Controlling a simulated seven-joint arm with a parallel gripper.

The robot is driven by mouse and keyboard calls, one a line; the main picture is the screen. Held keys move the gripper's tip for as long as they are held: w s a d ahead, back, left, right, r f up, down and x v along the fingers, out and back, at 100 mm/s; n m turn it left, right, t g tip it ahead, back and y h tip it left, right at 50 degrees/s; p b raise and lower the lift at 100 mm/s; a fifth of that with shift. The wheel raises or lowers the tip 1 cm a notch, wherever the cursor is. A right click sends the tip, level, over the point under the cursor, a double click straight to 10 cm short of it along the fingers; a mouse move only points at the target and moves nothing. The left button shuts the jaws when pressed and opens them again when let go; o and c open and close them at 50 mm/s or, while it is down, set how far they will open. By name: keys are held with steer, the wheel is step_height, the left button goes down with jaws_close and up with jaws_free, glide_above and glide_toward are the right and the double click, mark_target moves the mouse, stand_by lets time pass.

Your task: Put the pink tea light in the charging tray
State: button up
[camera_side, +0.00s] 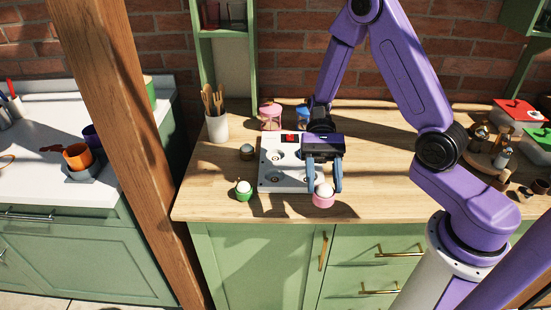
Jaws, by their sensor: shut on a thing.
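The pink tea light (323,199) has a white rounded top and is near the front edge of the wooden table. My gripper (323,189) points down and is shut on it, one finger on each side. The charging tray (268,183) is a pale flat block with round wells, just left of and behind the pink tea light. My gripper hides the tray's right part. I cannot tell whether the pink tea light touches the table.
A green tea light (244,191) stands left of the tray, with a dark one (247,152) behind it. A pink hourglass-shaped thing (270,116), a blue thing (303,115) and a utensil cup (217,127) stand at the back. A wooden post (125,120) rises at left.

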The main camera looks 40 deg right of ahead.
steer(key=s+d+n+g+h, duration=0.4)
steer(key=s+n+h, duration=0.1)
steer(key=n+h, duration=0.35)
steer(key=w+d+n+t+h, duration=0.7)
steer(key=n+t+h, duration=0.1)
steer(key=n+h, duration=0.5)
steer(key=w+a+r+n+t+h, duration=0.1)
steer(key=w+a+r+n+t, duration=0.2)
steer(key=w+n+t, duration=0.5)
steer(key=shift+h, duration=0.25)
steer(key=w+f, duration=0.2)
steer(key=w, duration=0.2)
steer(key=w+f, duration=0.3)
steer(key=w, duration=0.2)
steer(key=w+f, duration=0.3)
steer(key=w, duration=0.1)
steer(key=shift+w+a+f, duration=0.2)
steer(key=shift+a+f, duration=0.05)
steer(key=shift+w+f, duration=0.3)
steer(key=shift+f, duration=0.05)
steer(key=shift+w+f, duration=0.15)
steer(key=shift+f, duration=1.55)
